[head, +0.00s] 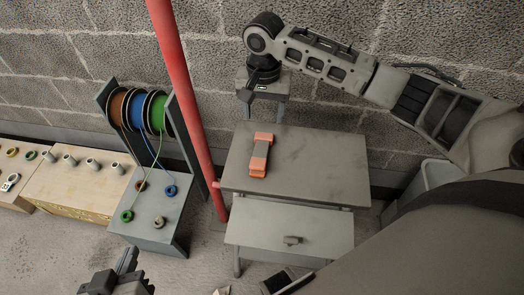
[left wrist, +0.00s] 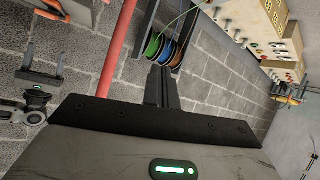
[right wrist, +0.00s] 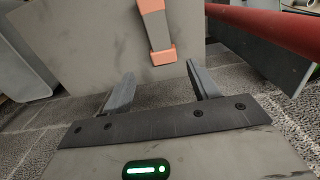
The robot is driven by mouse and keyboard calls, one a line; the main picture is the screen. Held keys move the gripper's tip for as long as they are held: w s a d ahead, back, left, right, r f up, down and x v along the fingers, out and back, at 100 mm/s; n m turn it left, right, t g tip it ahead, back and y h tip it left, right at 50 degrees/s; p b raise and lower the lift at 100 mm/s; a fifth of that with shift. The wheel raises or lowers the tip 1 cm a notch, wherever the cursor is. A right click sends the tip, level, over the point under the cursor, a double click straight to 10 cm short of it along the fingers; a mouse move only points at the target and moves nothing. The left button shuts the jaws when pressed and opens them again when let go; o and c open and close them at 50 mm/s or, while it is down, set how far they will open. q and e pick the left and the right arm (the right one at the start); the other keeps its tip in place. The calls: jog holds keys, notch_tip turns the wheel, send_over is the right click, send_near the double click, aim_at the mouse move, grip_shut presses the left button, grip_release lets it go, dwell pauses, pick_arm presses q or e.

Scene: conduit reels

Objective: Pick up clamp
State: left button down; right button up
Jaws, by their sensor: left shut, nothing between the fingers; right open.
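The clamp (head: 260,155), a grey bar with orange ends, lies on the left part of a grey table top (head: 315,160). My right gripper (head: 265,108) is open and empty at the table's far edge, beyond the clamp and apart from it. In the right wrist view the clamp (right wrist: 155,27) lies ahead, roughly in line with the gap between the right fingers (right wrist: 160,85); its upper end is cut off by the frame. My left gripper (head: 127,262) is low at the front left, far from the clamp. Its fingers (left wrist: 161,87) are together with nothing between them.
A red pipe (head: 182,90) stands upright left of the table. Beyond it is a stand (head: 150,218) with brown, blue and green reels (head: 156,112). A wooden bench (head: 75,185) is at the far left. A lower shelf (head: 275,225) juts from the table's front. A block wall stands behind.

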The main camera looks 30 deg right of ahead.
send_over(262, 144)
jog(key=f, duration=0.3)
jog(key=f+b, duration=0.1)
jog(key=f, duration=0.1)
jog(key=shift+w+d+f, duration=0.25)
jog(key=shift+d, duration=0.1)
jog(key=shift+s+a+f+b, duration=0.15)
jog(key=shift+f+b, duration=0.15)
jog(key=shift+f, duration=1.05)
jog(key=shift+s+a+f+b, duration=0.15)
jog(key=shift+f+b, duration=0.15)
jog(key=shift+f, duration=1.05)
jog(key=shift+c, duration=0.3)
jog(key=c, duration=1)
